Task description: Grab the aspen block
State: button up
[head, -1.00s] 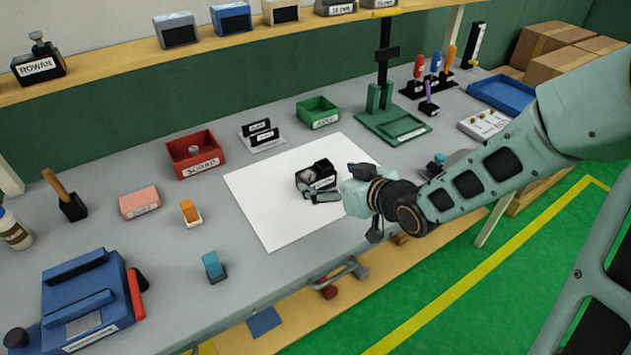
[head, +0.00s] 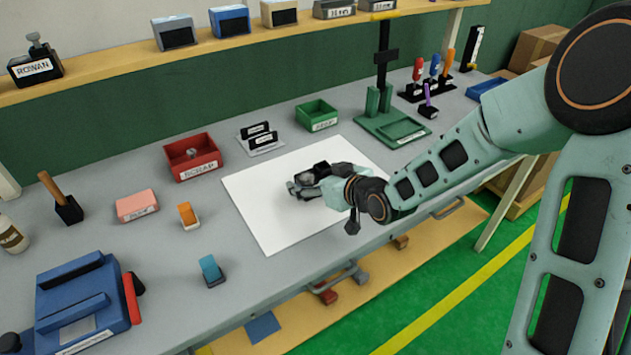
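A dark block (head: 321,169) with a pale label seen earlier is on the white sheet (head: 262,216) in the middle of the bench. I cannot read its label, so I cannot tell if it is the aspen block. My gripper (head: 302,187) is low over the sheet, pointing left, with its fingers at the near side of the dark block and hiding much of it. Whether the fingers touch or enclose the block cannot be told, nor whether they are open or shut.
A red scrap bin (head: 192,157), a black card rack (head: 259,137) and a green bin (head: 316,115) stand behind the sheet. A green stand (head: 392,127) is at the back right. Small orange (head: 188,214) and blue (head: 211,270) pieces stand left. A labelled rowan block (head: 34,68) is on the shelf.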

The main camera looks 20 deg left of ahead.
jog(key=c, duration=1.2)
